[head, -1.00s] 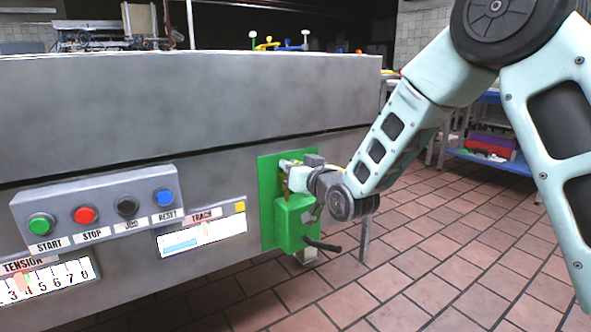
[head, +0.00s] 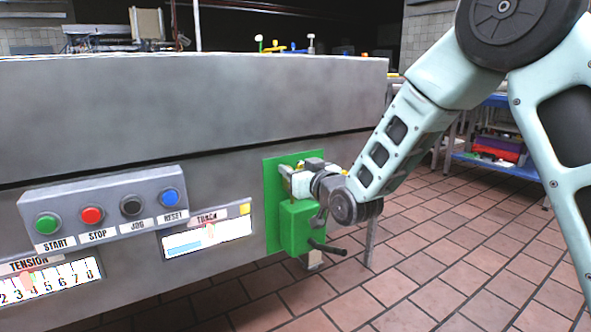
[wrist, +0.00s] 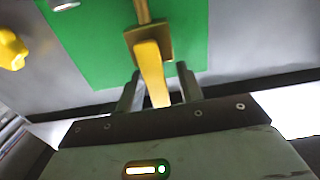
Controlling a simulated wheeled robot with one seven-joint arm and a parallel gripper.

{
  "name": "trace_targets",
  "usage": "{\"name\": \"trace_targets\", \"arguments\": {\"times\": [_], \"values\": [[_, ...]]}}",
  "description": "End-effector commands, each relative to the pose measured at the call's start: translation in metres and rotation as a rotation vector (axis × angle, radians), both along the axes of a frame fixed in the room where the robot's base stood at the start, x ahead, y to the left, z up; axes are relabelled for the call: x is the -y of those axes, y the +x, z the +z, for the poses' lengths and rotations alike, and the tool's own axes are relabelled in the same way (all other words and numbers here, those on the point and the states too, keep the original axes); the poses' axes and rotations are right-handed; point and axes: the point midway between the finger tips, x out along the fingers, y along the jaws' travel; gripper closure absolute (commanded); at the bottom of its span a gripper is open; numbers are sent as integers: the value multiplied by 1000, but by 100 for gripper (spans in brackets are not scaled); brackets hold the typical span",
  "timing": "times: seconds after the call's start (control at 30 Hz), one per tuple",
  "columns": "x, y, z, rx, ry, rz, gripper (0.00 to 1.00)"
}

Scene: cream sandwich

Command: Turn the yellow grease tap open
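The yellow tap lever (wrist: 152,68) shows in the wrist view on a square yellow base in front of the green plate (wrist: 90,40). A thin brass-coloured rod runs up from the base. My gripper (wrist: 159,88) is open, with one finger on each side of the lever's narrow end and a visible gap on both sides. In the head view my gripper (head: 296,182) is at the upper part of the green plate (head: 272,215), and it mostly hides the tap.
A green box (head: 298,228) with a dark crank handle (head: 328,247) is just below my gripper. A yellow knob (wrist: 12,50) shows at the wrist view's left. Tiled floor at right is open.

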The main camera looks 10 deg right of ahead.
Motion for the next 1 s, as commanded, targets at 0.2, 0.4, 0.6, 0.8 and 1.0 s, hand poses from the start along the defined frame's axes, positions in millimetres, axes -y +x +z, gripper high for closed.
{"name": "trace_targets", "arguments": {"times": [0.2,0.4,0.6,0.8,1.0], "values": [[0,0,1,2,2,0,62],[3,-8,2,2,2,0,62],[14,-43,4,0,1,-1,62],[29,-89,4,0,1,0,62],[37,-112,-4,9,3,1,62]]}}
